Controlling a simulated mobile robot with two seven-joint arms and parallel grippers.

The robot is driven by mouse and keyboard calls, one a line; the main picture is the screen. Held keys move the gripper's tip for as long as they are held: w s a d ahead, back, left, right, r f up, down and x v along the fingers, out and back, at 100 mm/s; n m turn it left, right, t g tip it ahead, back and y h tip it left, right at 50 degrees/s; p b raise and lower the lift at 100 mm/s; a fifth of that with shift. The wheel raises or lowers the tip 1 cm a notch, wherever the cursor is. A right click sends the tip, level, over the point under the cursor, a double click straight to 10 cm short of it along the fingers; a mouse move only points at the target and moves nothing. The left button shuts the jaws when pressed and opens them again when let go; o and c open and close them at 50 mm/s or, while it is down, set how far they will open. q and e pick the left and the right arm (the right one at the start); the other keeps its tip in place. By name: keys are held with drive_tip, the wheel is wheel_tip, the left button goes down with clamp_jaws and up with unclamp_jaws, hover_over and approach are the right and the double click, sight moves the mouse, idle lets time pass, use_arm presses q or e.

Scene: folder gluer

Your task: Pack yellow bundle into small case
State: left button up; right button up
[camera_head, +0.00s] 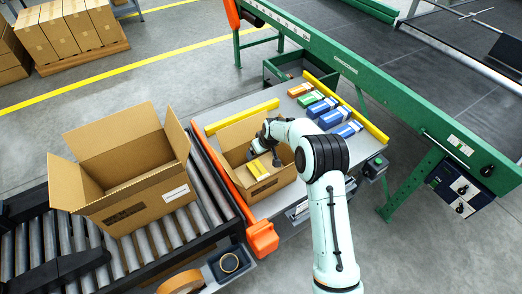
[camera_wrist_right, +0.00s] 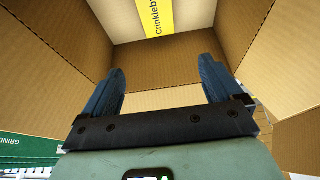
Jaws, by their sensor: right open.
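The small case (camera_head: 232,137) is an open cardboard box on the grey table, beside the orange rail. The yellow bundle (camera_head: 257,168), pale with a yellow band, lies inside it towards the near wall. In the right wrist view the bundle (camera_wrist_right: 156,17) shows at the top edge, between the brown case walls, its band lettered. My right gripper (camera_head: 265,153) reaches down into the case; its two dark fingers (camera_wrist_right: 162,66) are apart with nothing between them. The bundle lies beyond the fingertips, apart from them. The arm hides part of the case's right side. My left gripper is not in view.
A larger open carton (camera_head: 125,175) stands on the roller conveyor (camera_head: 160,238) at left. Orange, green and blue bundles (camera_head: 335,117) lie in a row at the table's back right, beside a yellow rail (camera_head: 348,107). A green conveyor (camera_head: 400,95) runs behind.

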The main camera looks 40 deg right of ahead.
drive_tip(key=shift+r, duration=0.1)
drive_tip(key=v, duration=1.3)
drive_tip(key=shift+b, duration=0.35)
drive_tip(key=shift+r, duration=0.1)
